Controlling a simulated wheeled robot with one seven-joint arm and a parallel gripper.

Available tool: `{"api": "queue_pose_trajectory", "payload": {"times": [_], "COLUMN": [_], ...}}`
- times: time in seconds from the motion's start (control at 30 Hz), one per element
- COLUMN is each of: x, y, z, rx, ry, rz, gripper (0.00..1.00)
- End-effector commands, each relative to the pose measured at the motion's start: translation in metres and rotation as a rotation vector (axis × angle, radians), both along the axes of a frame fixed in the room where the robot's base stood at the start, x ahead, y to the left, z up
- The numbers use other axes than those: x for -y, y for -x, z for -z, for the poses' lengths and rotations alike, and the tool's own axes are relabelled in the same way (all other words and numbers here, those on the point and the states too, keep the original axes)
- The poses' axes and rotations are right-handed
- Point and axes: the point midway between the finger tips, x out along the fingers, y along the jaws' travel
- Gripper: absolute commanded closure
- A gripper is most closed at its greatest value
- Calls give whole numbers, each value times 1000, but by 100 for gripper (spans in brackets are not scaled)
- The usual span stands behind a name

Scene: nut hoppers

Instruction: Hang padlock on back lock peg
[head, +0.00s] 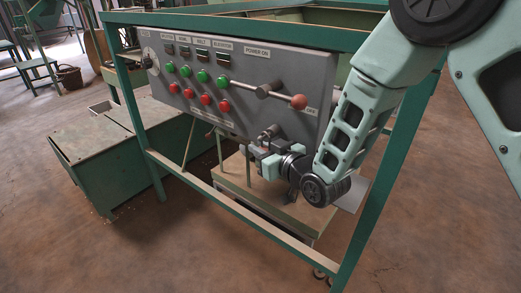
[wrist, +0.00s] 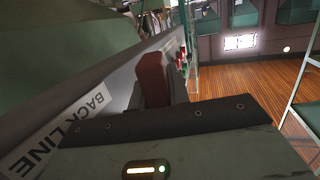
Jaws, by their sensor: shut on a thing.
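My gripper (head: 258,152) is at the lower right part of the grey control panel (head: 240,68), close to its face. In the wrist view a dark red block (wrist: 152,80), which looks like the padlock, stands just beyond the dark edge of my gripper. My gripper is shut on it. The block is beside the panel face, near a white label reading BACK LINE (wrist: 88,108). Its shackle is not clear. The back lock peg cannot be made out, and I cannot tell whether the padlock touches it.
The panel carries green buttons (head: 203,77), red buttons (head: 206,99) and a lever with a red knob (head: 299,102) above my gripper. A green frame post (head: 372,200) stands to the right. A low pale-topped stand (head: 270,203) is below.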

Motion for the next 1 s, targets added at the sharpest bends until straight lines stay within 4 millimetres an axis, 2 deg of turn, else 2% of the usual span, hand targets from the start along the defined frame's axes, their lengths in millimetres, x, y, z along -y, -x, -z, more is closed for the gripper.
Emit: {"api": "queue_pose_trajectory", "payload": {"times": [0.43, 0.47, 0.53, 0.83, 1.0], "x": [0, 0, 0, 1, 10], "y": [0, 0, 0, 1, 13], "z": [0, 0, 0, 0, -2], "rx": [1, 1, 0, -1, -2], "ry": [-1, -1, 0, 1, 1], "rz": [0, 0, 0, 0, 0], "gripper": [100, 77, 57, 57, 57]}}
